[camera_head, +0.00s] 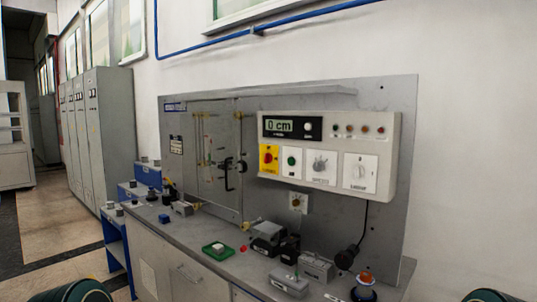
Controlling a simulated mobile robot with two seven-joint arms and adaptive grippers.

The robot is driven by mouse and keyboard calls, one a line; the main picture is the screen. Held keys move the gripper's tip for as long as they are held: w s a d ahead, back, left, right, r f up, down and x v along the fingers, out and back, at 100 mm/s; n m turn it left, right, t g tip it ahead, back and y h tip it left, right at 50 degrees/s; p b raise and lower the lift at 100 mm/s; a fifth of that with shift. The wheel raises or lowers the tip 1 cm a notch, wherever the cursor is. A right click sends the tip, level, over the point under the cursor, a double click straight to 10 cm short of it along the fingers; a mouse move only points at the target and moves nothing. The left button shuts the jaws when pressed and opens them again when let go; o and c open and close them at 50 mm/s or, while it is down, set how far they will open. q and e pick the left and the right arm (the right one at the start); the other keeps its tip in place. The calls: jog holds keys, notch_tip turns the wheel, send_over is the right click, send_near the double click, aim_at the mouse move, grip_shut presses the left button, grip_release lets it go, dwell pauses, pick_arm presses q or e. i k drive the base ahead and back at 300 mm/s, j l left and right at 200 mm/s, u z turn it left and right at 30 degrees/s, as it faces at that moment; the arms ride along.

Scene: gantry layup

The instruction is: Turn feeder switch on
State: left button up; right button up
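A white control box (330,192) is mounted on the right part of a grey upright panel (215,110). It has a display reading "0 cm" (280,125). Below the display are a yellow plate with a red rotary switch (269,158), a green button (292,161) on a white plate, and two rotary knobs, a middle one (320,164) and a right one (361,172). Their labels are too small to read surely, so I cannot tell which is the feeder switch. Neither of my grippers shows; only dark rounded parts, probably of my arms, show at the bottom edge.
A grey bench (190,232) below the panel holds a green tray (218,251), a dark-grey device (268,238), grey boxes (317,267) and a red-topped item (366,279). A black cable hangs below the control box. Grey cabinets (108,130) stand at left; floor there is open.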

aim_at(267, 157)
jog(key=i+j+z, duration=0.15)
jog(key=i+j, duration=0.2)
jog(key=i+j+z, duration=0.15)
jog(key=i+j, duration=0.15)
jog(key=j, duration=0.2)
